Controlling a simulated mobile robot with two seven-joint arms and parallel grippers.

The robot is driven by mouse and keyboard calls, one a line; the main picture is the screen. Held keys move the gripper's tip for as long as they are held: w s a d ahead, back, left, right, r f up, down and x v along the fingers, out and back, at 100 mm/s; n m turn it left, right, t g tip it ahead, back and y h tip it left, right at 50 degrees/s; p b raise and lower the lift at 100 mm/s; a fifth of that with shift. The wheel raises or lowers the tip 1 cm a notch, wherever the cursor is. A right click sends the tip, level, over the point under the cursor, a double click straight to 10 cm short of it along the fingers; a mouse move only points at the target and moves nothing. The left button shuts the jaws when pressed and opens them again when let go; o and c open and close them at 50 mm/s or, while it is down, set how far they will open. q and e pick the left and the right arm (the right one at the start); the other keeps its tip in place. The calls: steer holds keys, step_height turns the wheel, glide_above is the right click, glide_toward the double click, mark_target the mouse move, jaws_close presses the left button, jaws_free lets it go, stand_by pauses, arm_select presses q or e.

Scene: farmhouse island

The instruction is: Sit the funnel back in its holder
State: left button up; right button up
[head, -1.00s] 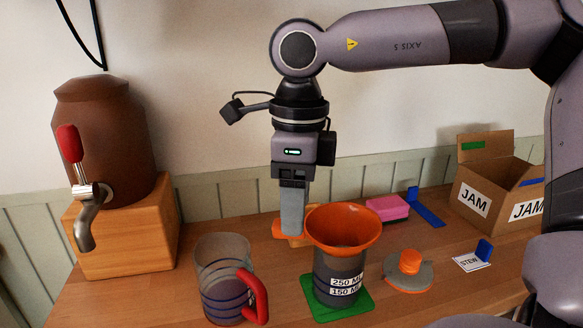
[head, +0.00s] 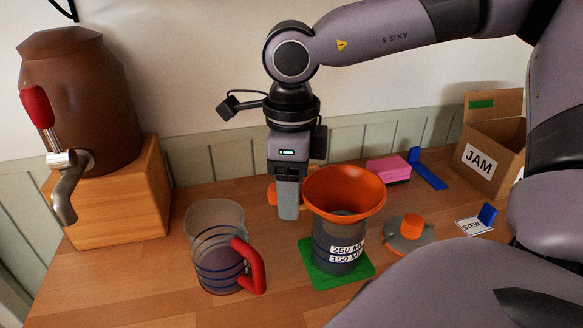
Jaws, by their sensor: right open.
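The orange funnel (head: 345,187) sits upright, wide mouth up, over a grey jar (head: 338,236) labelled 250 and 150 ML. My right gripper (head: 288,208) points down just left of the funnel, fingers low beside its rim. It is open; one finger largely hides the other. An orange piece (head: 272,194) shows on both sides of the finger, level with the funnel; whether it is the funnel's handle I cannot tell. No empty stand is clearly identifiable as the holder. My left gripper is out of view.
The jar stands on a green mat (head: 312,277). A clear jug (head: 212,245) with a red handle stands left, near a brown dispenser (head: 85,100) on a wooden block. Right are a grey disc with orange knob (head: 411,227), pink sponge (head: 388,170), STEW card (head: 472,226) and JAM box (head: 477,160).

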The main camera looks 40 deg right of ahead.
steer(key=shift+f, duration=0.15)
steer(key=c, duration=1)
steer(key=shift+r+p, duration=2.3)
steer(key=shift+r, duration=1.5)
steer(key=shift+c, duration=0.2)
